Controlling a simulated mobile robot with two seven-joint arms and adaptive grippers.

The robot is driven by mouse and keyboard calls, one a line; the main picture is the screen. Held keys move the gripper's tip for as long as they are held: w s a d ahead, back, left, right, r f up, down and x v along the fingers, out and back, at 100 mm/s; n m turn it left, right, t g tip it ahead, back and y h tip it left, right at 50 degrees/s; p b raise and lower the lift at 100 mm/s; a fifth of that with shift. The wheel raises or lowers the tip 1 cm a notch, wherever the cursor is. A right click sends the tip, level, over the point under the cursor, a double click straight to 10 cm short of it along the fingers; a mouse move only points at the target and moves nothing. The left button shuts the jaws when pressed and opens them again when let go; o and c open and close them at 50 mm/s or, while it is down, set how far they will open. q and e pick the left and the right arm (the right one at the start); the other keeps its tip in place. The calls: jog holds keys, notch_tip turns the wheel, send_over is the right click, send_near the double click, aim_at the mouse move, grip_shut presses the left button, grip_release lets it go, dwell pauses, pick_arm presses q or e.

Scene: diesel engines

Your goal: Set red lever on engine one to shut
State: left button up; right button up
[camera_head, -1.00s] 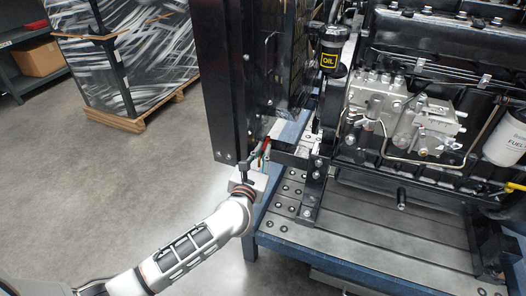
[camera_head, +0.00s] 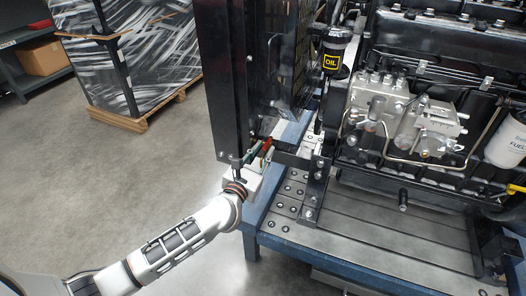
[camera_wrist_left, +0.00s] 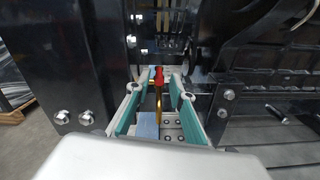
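The red lever (camera_wrist_left: 158,78) has a red head on a brass-coloured stem. In the left wrist view it stands between the two green-padded fingers of my left gripper (camera_wrist_left: 157,88), with a gap on each side. In the head view my left gripper (camera_head: 259,154) is at the lower end of the black frame of the engine (camera_head: 440,50). A small bit of red shows there beside the fingers; the rest of the lever is hidden. My left gripper is open. My right gripper is in neither view.
A black upright post (camera_head: 222,90) stands close left of the gripper. A blue-edged steel stand (camera_head: 350,236) lies below the engine. A black oil filter (camera_head: 333,52) is above right. A wrapped crate (camera_head: 130,60) on a pallet stands far left, with clear floor before it.

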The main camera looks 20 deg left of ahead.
pick_arm(q)
jog(key=s, duration=0.8)
jog(key=shift+a, duration=0.2)
